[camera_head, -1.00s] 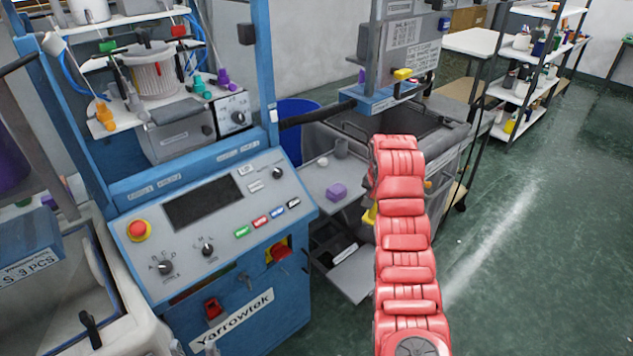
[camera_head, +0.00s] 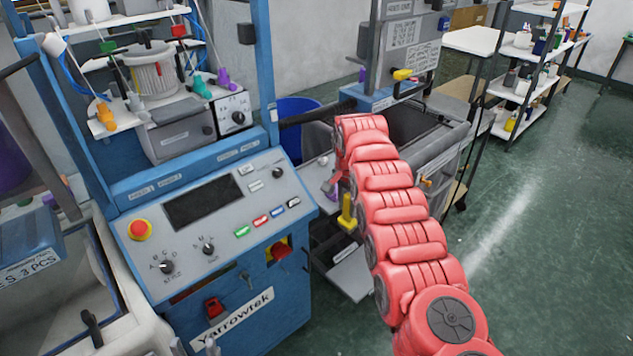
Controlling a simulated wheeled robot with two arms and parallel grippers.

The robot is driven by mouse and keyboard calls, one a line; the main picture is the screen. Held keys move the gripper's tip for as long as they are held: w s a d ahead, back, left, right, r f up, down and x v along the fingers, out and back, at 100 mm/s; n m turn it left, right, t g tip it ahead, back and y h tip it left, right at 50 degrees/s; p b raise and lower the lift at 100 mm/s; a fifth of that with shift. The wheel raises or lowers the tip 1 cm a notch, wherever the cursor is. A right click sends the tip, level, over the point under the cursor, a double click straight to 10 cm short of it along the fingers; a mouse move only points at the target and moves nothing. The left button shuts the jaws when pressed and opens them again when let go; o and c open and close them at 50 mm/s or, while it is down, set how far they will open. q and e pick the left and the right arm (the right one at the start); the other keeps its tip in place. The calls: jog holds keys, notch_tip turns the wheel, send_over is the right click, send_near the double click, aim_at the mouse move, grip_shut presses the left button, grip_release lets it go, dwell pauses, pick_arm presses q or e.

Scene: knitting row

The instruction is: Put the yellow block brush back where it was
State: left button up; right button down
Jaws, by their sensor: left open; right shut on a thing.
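The yellow block brush (camera_head: 347,213) is upright, in front of the grey shelf of the middle machine and above an open drawer (camera_head: 352,276) with dark compartments. My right gripper (camera_head: 344,194) is mostly hidden behind my red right arm. It is shut on the top of the yellow brush. I cannot tell whether the brush's lower end touches the drawer. My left gripper is not in view.
The blue control console (camera_head: 215,235) with knobs and a red stop button stands close on the left. The grey shelf (camera_head: 318,178) lies behind the gripper. Green floor on the right is clear.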

jog(key=shift+s+a, duration=0.2)
jog(key=shift+s, duration=0.05)
jog(key=shift+a+r, duration=0.15)
jog(key=shift+a, duration=0.15)
jog(key=shift+s+a, duration=0.15)
jog(key=shift+a, duration=0.1)
jog(key=shift+s+a+r, duration=0.1)
jog(key=shift+s+a, duration=0.15)
jog(key=shift+s+a+r+g, duration=0.25)
jog(key=shift+s+a+g, duration=0.2)
jog(key=shift+a, duration=0.35)
